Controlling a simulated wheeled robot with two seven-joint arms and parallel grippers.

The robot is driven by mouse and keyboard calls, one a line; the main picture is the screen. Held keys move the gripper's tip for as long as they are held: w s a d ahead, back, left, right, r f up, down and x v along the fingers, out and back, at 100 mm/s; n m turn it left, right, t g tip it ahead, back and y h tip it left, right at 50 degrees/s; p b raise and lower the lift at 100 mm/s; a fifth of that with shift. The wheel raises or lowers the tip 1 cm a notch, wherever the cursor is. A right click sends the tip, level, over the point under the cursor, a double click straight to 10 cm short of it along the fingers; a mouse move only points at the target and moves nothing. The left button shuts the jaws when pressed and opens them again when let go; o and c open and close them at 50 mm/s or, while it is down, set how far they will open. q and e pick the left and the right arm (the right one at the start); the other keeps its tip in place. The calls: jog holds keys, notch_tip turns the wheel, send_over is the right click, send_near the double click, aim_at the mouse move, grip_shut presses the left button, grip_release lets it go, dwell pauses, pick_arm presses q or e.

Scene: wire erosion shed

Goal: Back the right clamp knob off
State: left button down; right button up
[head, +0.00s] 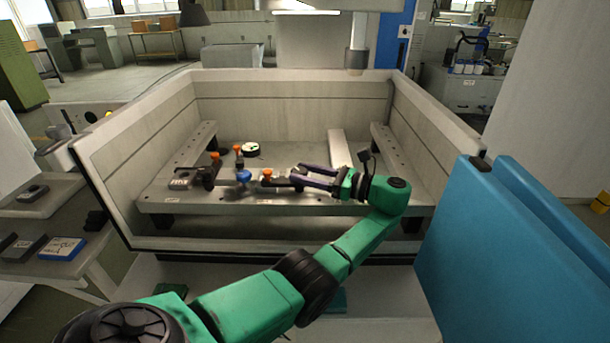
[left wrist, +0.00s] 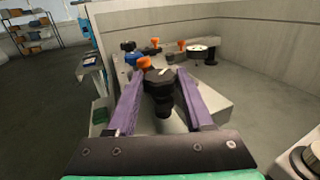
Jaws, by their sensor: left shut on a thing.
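My left gripper (head: 296,173) reaches in from the right side of the tank, its purple fingers pointing left. In the left wrist view the left gripper (left wrist: 160,75) is shut on a black clamp knob (left wrist: 161,84), one finger on each side. The knob has a small white mark on top. Just beyond it stands an orange-topped clamp part (left wrist: 145,64), which also shows in the head view (head: 267,174). In the head view the fingers partly hide the held knob. My right gripper is in neither view.
A grey tank (head: 290,100) with high walls surrounds the work frame (head: 200,207). Other orange-topped parts (head: 215,156), a blue round part (head: 243,175) and a white round dial (head: 251,149) stand left of the gripper. Blue panels (head: 500,240) stand at the right.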

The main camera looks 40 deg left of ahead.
aim_at(305, 172)
pick_arm(q)
jog(key=shift+c, duration=1.4)
grip_release()
notch_tip(305, 172, up, 20)
jog(key=b, duration=0.1)
